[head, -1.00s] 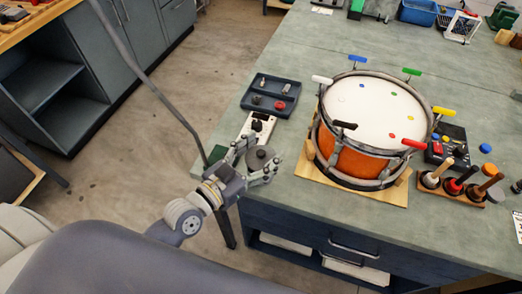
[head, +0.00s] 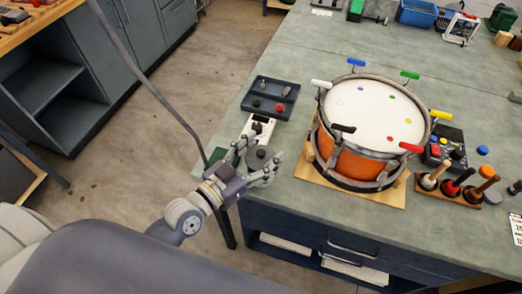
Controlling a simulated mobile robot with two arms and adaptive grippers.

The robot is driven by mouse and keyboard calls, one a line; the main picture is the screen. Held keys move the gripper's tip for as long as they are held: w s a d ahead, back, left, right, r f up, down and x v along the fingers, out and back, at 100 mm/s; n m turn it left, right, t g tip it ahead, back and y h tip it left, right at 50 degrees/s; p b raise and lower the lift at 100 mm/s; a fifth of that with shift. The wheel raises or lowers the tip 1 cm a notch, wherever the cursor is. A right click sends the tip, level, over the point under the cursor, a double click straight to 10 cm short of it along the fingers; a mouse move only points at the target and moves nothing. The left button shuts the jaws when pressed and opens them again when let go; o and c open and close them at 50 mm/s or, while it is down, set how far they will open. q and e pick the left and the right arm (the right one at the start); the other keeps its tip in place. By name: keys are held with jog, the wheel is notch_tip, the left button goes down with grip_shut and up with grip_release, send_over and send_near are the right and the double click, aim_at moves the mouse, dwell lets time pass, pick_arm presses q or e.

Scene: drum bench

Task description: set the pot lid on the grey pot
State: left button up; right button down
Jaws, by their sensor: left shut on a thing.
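My left gripper (head: 262,168) is at the near left corner of the bench, its fingers around a dark grey round piece with a small knob on top (head: 259,155). It looks like the pot lid, and the gripper is shut on it. The fingers hide part of its rim, and I cannot tell whether anything is under it. My right gripper is not in view.
An orange drum (head: 357,163) with coloured handles stands on a wooden board (head: 388,197). A dark tray (head: 291,88) and a white device (head: 265,127) lie behind the gripper. A mallet rack (head: 465,196) and a dark control box (head: 453,135) are at the right. The bench front is clear.

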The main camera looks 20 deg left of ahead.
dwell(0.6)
pick_arm(q)
jog(key=o, duration=0.7)
jog(key=shift+c, duration=0.2)
jog(key=p+v, duration=0.1)
jog(key=v, duration=1)
jog(key=shift+p, duration=0.35)
jog(key=shift+d, duration=0.15)
